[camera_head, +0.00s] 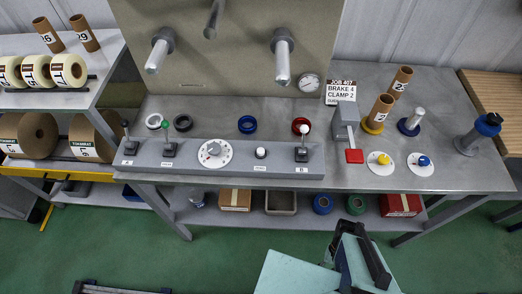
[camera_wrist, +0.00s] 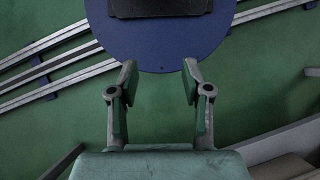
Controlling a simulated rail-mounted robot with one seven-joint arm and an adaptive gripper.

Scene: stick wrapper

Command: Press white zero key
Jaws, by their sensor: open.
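A small round white key (camera_head: 261,152) on a dark mount sits on the grey control panel (camera_head: 285,168) along the bench's front edge. The label below it is too small to read. It stands between a white dial (camera_head: 211,152) and a white-knobbed lever (camera_head: 303,143). My gripper (camera_wrist: 159,70) is open and empty in the wrist view, over the green floor. The panel and key are not in the wrist view. In the head view my arm is at the bottom, in front of the bench and well apart from the key; my fingers cannot be made out there.
Green-knobbed (camera_head: 168,140) and black-knobbed (camera_head: 126,137) levers stand on the panel's left. A grey clamp with a red pad (camera_head: 354,156), yellow (camera_head: 382,161) and blue (camera_head: 424,161) knobs are to the right. Grey spindles (camera_head: 282,62) project above the bench. Floor before the bench is partly clear.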

